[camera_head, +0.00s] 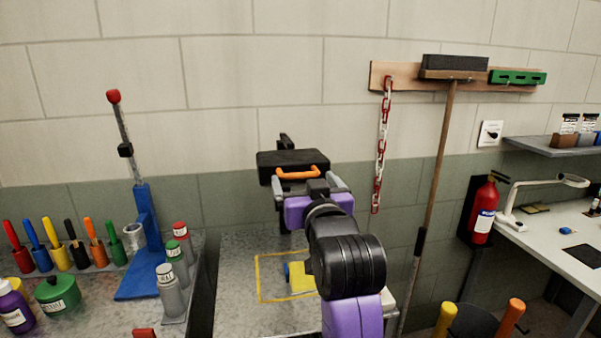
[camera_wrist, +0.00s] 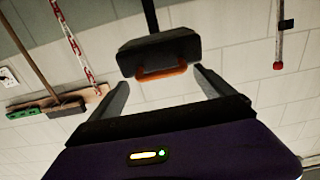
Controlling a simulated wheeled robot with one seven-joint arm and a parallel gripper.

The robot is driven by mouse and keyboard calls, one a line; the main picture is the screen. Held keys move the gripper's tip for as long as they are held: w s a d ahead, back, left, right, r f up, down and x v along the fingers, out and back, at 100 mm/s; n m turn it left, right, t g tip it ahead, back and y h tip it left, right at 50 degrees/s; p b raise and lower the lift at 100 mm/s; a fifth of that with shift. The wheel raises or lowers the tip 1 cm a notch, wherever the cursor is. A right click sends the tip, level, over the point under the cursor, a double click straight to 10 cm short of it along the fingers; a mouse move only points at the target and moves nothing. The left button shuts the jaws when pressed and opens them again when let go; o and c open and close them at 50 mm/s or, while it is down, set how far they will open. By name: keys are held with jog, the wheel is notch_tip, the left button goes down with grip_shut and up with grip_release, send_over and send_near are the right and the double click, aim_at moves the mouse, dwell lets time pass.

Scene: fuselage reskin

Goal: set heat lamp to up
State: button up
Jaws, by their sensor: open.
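The heat lamp (camera_head: 290,158) is a black box-shaped head with an orange handle (camera_head: 297,174) along its front edge, on a dark upright post by the wall. In the wrist view the lamp (camera_wrist: 158,52) and its handle (camera_wrist: 160,73) show large, the picture being turned over. My gripper (camera_head: 312,184) is open and empty just in front of the handle. In the wrist view the handle lies across the gap between my fingertips (camera_wrist: 163,80). I cannot tell whether the fingers reach around it. My gripper and arm hide part of the lamp's post.
A metal bench (camera_head: 235,265) with a yellow-outlined area (camera_head: 262,285) lies below the lamp. A blue stand with a red-topped lever (camera_head: 113,97) stands left. A red-white chain (camera_head: 380,150) and a broom (camera_head: 436,170) hang right. A red extinguisher (camera_head: 482,215) is farther right.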

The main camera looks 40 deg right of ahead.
aim_at(301, 176)
jog(key=shift+p+x, duration=0.4)
jog(key=shift+x, duration=1.7)
jog(key=shift+c, duration=0.3)
